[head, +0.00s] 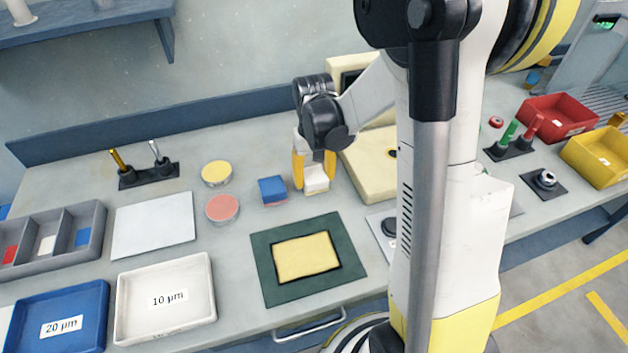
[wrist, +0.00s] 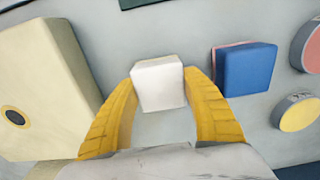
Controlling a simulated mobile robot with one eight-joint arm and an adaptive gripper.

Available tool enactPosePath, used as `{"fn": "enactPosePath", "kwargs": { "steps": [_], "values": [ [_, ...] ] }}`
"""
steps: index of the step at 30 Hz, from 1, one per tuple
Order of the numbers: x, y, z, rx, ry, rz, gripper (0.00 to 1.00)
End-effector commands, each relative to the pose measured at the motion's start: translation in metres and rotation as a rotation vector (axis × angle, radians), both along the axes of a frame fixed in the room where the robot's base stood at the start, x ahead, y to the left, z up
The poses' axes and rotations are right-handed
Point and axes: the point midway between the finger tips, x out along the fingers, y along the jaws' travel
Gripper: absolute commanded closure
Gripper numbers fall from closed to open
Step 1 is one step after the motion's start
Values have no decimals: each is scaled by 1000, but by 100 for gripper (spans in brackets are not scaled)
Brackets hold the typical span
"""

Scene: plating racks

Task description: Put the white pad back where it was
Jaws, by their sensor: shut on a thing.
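The white pad (head: 317,187) is a small pale block between the yellow fingers of my gripper (head: 314,174), low over the bench. In the wrist view the white pad (wrist: 158,84) sits between both fingertips of my gripper (wrist: 160,78), which is shut on it. I cannot tell whether its underside touches the bench or something beneath it. A blue pad (head: 272,189) lies on a red one just left of the gripper, apart from it. A grey divided tray (head: 101,222) at the far left holds a red, a white and a blue piece in separate compartments.
A cream machine (head: 368,180) stands close to the right of my gripper. Yellow (head: 216,172) and pink (head: 222,208) round discs lie left of the blue pad. A green mat (head: 273,288) with a yellow cloth, a white tray (head: 207,290) and a blue tray (head: 98,322) lie in front.

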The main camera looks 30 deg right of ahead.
Motion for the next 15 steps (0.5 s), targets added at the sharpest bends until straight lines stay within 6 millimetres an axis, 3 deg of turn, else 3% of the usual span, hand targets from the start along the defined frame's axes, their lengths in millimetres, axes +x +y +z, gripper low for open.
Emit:
{"fn": "enactPosePath", "kwargs": {
  "steps": [9,10,12,15],
  "values": [
    [0,0,-3,0,0,0,74],
    [0,0,-3,0,0,0,43],
    [0,0,-2,0,0,0,24],
    [0,0,-2,0,0,0,24]
  ]
}}
